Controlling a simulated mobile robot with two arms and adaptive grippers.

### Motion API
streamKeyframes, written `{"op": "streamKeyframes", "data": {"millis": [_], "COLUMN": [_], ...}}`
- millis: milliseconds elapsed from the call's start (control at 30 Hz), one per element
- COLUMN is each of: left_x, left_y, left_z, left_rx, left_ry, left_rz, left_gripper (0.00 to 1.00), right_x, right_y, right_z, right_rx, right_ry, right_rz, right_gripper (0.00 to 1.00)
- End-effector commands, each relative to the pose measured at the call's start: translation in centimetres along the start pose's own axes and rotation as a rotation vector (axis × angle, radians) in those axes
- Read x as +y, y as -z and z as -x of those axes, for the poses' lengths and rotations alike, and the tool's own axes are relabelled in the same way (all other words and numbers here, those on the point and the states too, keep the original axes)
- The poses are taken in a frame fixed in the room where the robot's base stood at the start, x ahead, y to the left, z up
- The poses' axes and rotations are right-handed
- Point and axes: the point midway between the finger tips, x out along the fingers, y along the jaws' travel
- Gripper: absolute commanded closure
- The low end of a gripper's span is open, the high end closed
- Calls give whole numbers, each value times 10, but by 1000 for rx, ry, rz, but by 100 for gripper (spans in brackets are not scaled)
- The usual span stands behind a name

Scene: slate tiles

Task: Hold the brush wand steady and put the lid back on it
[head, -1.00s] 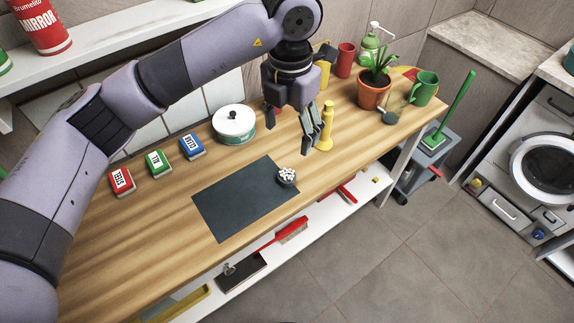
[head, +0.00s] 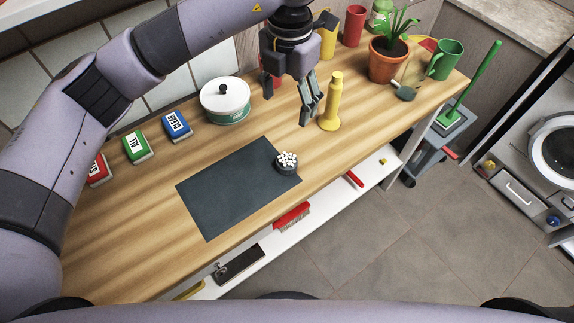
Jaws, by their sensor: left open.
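I cannot tell for sure which thing is the brush wand or its lid. A slim yellow upright piece with a wide round foot (head: 331,108) stands on the wooden worktop. My left gripper (head: 288,104) hangs open and empty just left of it, fingers pointing down and spread. The nearer finger is close to the yellow piece; I cannot tell if they touch. A green long-handled brush (head: 474,84) stands upright on the grey trolley to the right, well away from the gripper. A red item (head: 277,83) is partly hidden behind the left gripper. My right gripper is out of view.
A dark mat (head: 225,195) with a small bowl of white bits (head: 287,169) lies in front. A lidded pot (head: 226,110) and several labelled boxes (head: 177,126) stand left. A potted plant (head: 386,68), a green mug (head: 446,62) and a red cup (head: 353,26) stand right.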

Motion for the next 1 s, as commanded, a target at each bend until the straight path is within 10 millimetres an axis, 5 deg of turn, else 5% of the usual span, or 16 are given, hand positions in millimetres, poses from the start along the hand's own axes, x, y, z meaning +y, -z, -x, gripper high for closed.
{"op": "streamKeyframes", "data": {"millis": [133,633,1000], "left_x": [0,0,-1], "left_y": [0,0,2], "left_z": [-18,-23,-95], "left_rx": [0,2,6], "left_ry": [0,1,2], "left_rz": [0,0,0], "left_gripper": [34,34,34], "right_x": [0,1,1], "right_y": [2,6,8], "right_z": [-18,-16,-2], "right_rx": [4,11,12], "right_ry": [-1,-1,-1], "right_rz": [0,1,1], "right_gripper": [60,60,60]}}
